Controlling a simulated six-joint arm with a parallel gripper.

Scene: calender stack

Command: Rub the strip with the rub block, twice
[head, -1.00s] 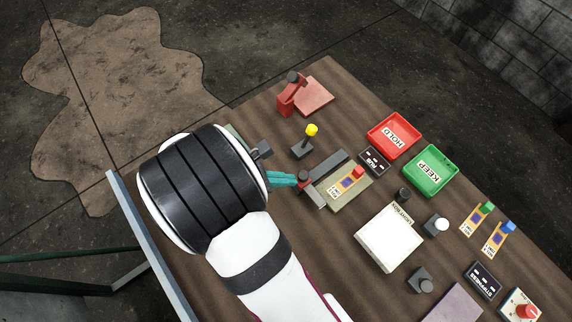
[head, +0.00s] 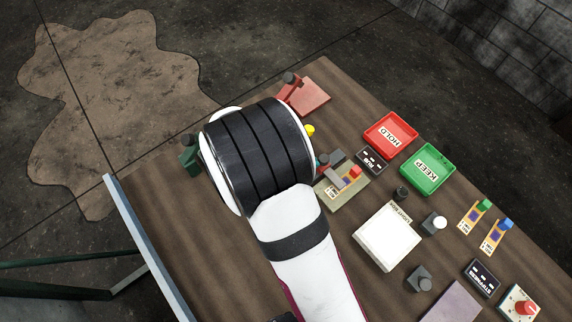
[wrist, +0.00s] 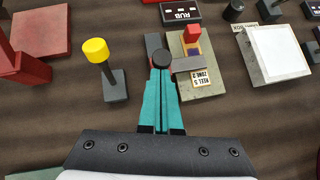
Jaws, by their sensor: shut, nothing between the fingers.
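The strip (head: 347,186), tan with a dark square and a red end, lies on a green-grey pad (head: 342,201); it also shows in the wrist view (wrist: 194,49). The rub block appears to be the grey bar (wrist: 188,64) with a dark round knob (wrist: 162,57), beside a dark grey rail (wrist: 153,41). The bar lies across the strip. My gripper (wrist: 161,72) is shut and empty, its teal fingertips right at the knob's near side; I cannot tell whether they touch.
A black RUB sign (head: 371,160) stands beyond the pad. A yellow-topped lever (wrist: 96,52) stands left of my fingers. A white light box (head: 387,238) is right of the pad. Red HOLD (head: 390,135) and green KEEP (head: 429,168) trays lie beyond.

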